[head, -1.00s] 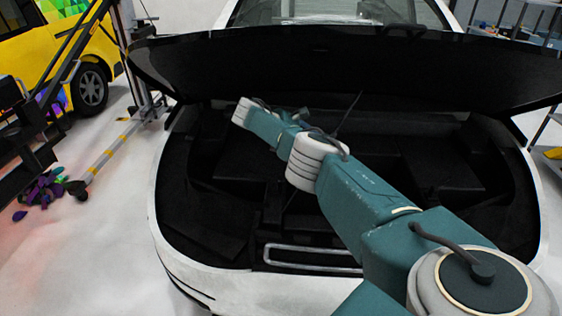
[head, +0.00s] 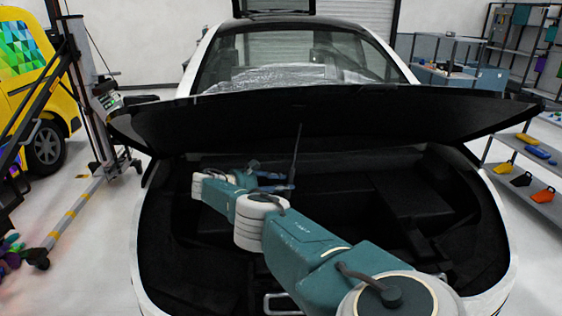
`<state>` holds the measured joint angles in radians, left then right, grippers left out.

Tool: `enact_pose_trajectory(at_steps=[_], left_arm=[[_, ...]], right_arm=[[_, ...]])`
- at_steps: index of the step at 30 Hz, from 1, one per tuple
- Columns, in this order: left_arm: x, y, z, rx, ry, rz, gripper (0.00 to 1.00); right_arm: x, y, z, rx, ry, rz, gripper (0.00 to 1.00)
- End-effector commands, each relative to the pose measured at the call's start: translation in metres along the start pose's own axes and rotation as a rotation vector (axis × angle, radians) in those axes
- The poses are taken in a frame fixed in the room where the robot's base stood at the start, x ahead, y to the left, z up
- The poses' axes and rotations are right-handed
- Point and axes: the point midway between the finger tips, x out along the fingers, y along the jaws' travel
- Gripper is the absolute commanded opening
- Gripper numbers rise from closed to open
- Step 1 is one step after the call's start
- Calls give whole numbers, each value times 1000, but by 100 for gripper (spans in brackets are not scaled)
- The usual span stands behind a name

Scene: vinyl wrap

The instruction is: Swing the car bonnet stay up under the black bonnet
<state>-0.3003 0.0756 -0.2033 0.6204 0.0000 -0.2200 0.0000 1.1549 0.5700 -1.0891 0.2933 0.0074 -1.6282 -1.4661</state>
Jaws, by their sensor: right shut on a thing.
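The black bonnet (head: 400,112) is propped partly open across the front of the white car. The bonnet stay (head: 297,150) is a thin dark rod that stands nearly upright, leaning slightly right, in front of the bonnet's dark underside. Whether its top touches the bonnet cannot be told. My right arm reaches in from the lower right over the open bay. My right gripper (head: 284,185) is shut on the stay near the visible rod's lower end. The stay's foot is hidden or lost in the dark bay. My left gripper is not in view.
The bay (head: 345,205) under the bonnet is dark, with boxy black parts at the right. A lifting post (head: 85,95) and a yellow van (head: 40,130) stand at the left.

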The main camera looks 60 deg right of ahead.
Motion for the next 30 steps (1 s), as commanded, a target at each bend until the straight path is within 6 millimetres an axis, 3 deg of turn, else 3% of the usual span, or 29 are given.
enact_pose_trajectory(at_steps=[2, 3, 6, 17, 20, 30], left_arm=[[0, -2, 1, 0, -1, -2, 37], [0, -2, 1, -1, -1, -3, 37], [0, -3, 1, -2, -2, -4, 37], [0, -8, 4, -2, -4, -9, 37], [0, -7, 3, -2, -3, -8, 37], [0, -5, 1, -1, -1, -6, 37]], right_arm=[[-3, 1, -3, -6, 2, 5, 0], [-3, 2, -3, -6, 3, 5, 29], [-3, 2, -3, -5, 3, 6, 45], [-7, 2, -1, -2, 2, 5, 45], [-20, 2, -2, -2, 2, 7, 45], [-92, 2, -2, -4, 3, 8, 45]])
